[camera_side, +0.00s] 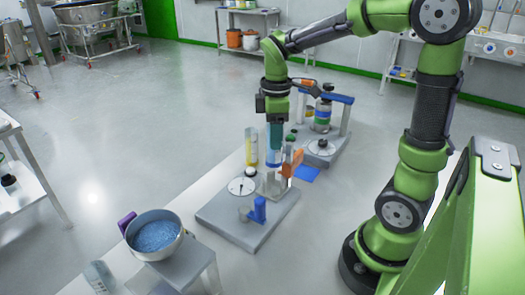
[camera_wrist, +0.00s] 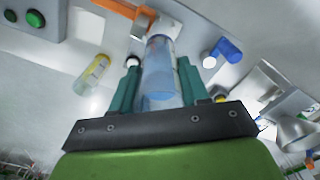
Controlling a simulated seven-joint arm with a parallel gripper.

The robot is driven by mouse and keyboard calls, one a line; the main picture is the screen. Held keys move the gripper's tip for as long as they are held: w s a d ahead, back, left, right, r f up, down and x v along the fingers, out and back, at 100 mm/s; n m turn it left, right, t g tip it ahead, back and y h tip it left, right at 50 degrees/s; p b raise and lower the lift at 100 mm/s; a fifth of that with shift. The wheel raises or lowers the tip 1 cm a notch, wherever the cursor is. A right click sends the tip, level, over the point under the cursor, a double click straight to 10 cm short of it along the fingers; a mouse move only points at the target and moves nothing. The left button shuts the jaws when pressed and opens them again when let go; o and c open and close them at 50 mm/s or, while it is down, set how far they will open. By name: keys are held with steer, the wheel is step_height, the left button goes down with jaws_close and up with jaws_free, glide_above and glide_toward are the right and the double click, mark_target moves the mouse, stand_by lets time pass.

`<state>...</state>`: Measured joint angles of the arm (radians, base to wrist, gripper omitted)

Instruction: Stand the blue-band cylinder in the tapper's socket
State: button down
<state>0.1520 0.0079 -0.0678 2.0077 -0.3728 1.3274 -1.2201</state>
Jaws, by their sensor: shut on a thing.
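My gripper (camera_side: 274,137) points down and is shut on the blue-band cylinder (camera_side: 273,156), a clear tube with blue on it. In the wrist view the blue-band cylinder (camera_wrist: 158,75) sits between the teal fingers (camera_wrist: 160,65). It looks upright in the side view. Its lower end is over or at a pale fitting (camera_side: 272,184) beside an orange part (camera_side: 291,161) at the back of a grey base (camera_side: 247,226). I cannot tell whether the cylinder is inside the socket or just above it; which part is the socket is unclear.
A yellow-band cylinder (camera_side: 251,147) stands close left of my gripper. The grey base also carries a white disc (camera_side: 242,186) and a blue part (camera_side: 258,210). Behind is another device with a bottle (camera_side: 322,116). A metal bowl of blue granules (camera_side: 155,237) stands in front.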

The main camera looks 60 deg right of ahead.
mark_target(274, 161)
steer(key=shift+f, duration=2.05)
steer(key=shift+f, duration=2.15)
stand_by(0.5)
steer(key=shift+c, duration=0.8)
jaws_free()
steer(key=shift+r, duration=4.05)
